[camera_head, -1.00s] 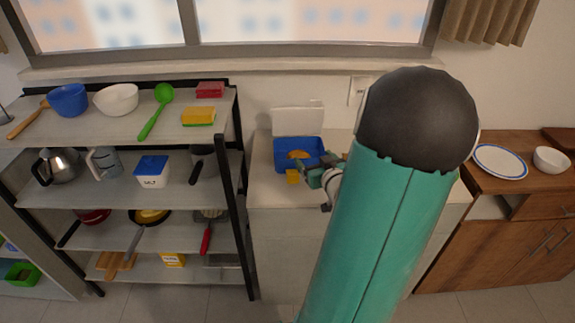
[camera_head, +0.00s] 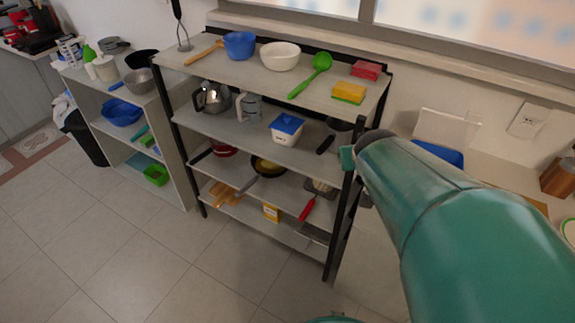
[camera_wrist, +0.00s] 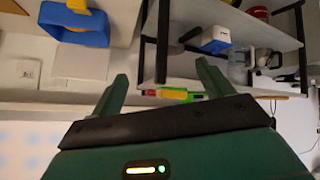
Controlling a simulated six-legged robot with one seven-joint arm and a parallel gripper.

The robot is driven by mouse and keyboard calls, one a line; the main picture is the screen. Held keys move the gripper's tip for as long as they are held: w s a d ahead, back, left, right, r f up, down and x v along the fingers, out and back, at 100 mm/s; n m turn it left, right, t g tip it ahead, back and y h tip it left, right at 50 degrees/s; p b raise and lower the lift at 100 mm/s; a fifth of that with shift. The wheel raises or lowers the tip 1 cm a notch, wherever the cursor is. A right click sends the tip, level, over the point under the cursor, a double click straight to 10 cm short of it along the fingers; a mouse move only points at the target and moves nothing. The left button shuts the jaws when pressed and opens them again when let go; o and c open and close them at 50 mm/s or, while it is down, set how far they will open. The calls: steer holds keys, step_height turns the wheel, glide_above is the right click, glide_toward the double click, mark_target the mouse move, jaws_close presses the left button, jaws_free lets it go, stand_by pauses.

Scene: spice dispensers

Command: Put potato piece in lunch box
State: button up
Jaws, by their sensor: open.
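The blue lunch box (camera_wrist: 72,36) is at the upper left of the wrist view, which looks upside down. Its pale raised lid (camera_wrist: 80,66) shows beside it. A yellow piece (camera_wrist: 78,6) lies at the box's edge; I cannot tell whether it is the potato piece or whether it is inside. In the head view the blue box (camera_head: 438,153) is mostly hidden behind my arm, with its lid (camera_head: 447,126) up. My gripper (camera_wrist: 165,82) is open with nothing between its fingers, apart from the box. In the head view my arm hides most of it.
A dark-framed shelf rack (camera_head: 343,228) stands left of the counter, close to my arm. It holds a green spoon (camera_head: 313,75), sponges, bowls, a kettle (camera_head: 213,98) and pans. A lower shelf unit (camera_head: 187,172) is further left. The tiled floor (camera_head: 125,250) in front is clear.

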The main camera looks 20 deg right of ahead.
steer(key=s+a+r+n+g+y, duration=0.1)
steer(key=s+a+y, duration=0.1)
steer(key=s+a, duration=0.3)
steer(key=s+a+r+n+g+y, duration=0.1)
steer(key=s+a, duration=0.4)
steer(key=a, duration=0.8)
steer(key=shift+s+r+n+g+y, duration=0.3)
steer(key=shift+r+n+y, duration=0.15)
steer(key=shift+y, duration=0.55)
